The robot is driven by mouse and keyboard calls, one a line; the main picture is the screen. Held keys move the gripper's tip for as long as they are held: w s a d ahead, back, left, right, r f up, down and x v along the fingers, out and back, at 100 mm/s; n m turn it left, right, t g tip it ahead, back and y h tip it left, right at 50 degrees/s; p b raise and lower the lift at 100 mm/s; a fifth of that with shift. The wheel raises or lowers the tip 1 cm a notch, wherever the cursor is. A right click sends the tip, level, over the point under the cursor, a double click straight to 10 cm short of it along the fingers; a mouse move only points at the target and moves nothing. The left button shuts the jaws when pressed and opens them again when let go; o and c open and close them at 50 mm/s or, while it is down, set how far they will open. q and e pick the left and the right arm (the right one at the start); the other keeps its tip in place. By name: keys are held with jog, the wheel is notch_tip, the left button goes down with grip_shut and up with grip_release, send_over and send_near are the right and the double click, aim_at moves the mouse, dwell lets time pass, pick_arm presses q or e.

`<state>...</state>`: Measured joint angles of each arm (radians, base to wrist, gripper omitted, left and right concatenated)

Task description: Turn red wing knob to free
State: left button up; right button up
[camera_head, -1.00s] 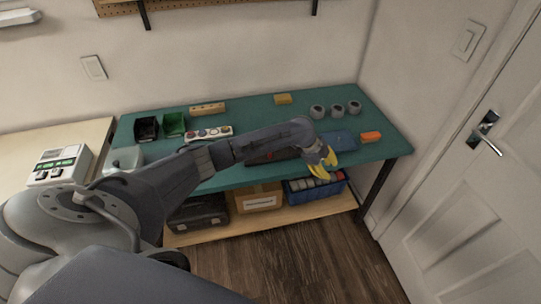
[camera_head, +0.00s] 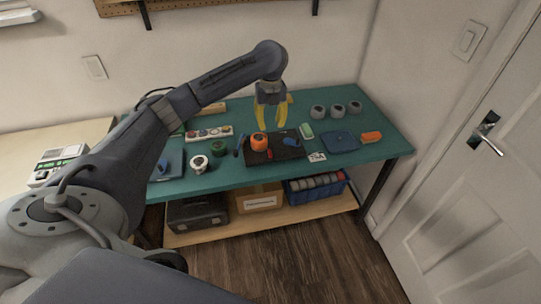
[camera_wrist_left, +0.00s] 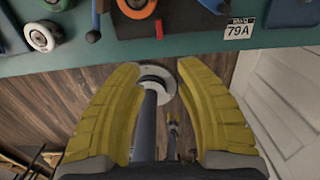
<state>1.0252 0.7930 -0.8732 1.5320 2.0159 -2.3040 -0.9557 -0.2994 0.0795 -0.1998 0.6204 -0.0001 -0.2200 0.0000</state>
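The small red knob (camera_head: 269,155) lies at the front part of a black board (camera_head: 262,158) on the green bench. A small red spot, likely the same knob (camera_wrist_left: 159,29), shows at the board's edge in the left wrist view. Its wings are too small to make out. A blue knob (camera_head: 290,142) is on the board's right part. My left gripper (camera_head: 271,122) is open and empty, raised above the bench, its yellow fingers pointing down. In the left wrist view its fingers (camera_wrist_left: 158,68) stand wide apart with nothing between them. My right gripper is not in view.
An orange-rimmed roll (camera_head: 259,140) stands at the board's back left. Green (camera_head: 218,147) and white (camera_head: 198,163) rolls are farther left. A green block (camera_head: 306,131), a 79A label (camera_head: 317,157) and a blue pad (camera_head: 340,142) are to the right.

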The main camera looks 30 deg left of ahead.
aim_at(271, 155)
pick_arm(q)
notch_tip(271, 155, down, 17)
jog(key=shift+r, duration=0.2)
dwell(0.4)
grip_shut()
dwell(0.4)
